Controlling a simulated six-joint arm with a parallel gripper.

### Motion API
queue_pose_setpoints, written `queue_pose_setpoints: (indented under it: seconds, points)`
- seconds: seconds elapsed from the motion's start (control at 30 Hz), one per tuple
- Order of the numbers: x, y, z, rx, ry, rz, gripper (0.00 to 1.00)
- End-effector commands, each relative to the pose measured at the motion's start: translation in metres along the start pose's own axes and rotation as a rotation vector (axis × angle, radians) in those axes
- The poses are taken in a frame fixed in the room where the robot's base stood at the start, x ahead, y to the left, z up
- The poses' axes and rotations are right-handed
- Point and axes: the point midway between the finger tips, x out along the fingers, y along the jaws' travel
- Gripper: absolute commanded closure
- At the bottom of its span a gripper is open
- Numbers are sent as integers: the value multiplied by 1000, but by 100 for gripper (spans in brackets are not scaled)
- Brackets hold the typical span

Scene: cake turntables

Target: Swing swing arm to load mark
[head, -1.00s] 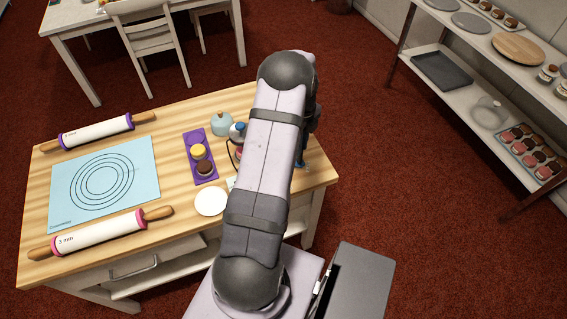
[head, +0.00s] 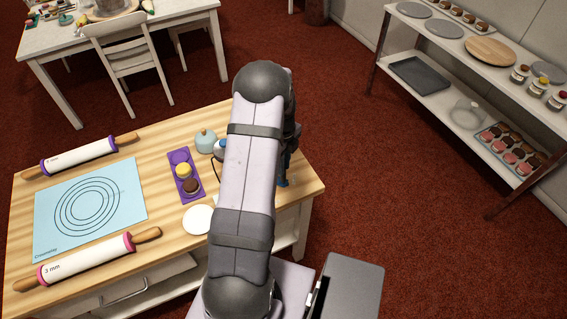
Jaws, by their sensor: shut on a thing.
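My gripper (head: 284,181) shows only in part, past the right side of my own arm, over the right end of the wooden table. Its dark body and a blue tip are visible; my arm covers the rest. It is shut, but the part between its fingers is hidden. The swing arm and its load mark cannot be made out. A white and blue object (head: 219,148) is partly visible left of my arm, with a dark cable by it; I cannot tell whether it belongs to the swing arm.
The wooden table (head: 157,165) holds a purple tray (head: 175,157) with yellow and brown round pieces, a pale blue pot (head: 205,141), a white disc (head: 197,219), a blue mat (head: 128,205) and two rolling pins (head: 80,157) (head: 85,260). A shelf (head: 430,95) stands at the right.

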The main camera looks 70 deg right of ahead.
Motion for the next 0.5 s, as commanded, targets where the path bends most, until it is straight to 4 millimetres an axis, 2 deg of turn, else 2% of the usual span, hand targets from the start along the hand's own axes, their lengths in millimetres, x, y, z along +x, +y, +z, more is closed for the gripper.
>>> queue_pose_setpoints:
  seconds: [0.23,0.5]
  points:
    - [-3,1,2,0,-3,-6,99]
    - [-4,17,2,-1,-3,-5,99]
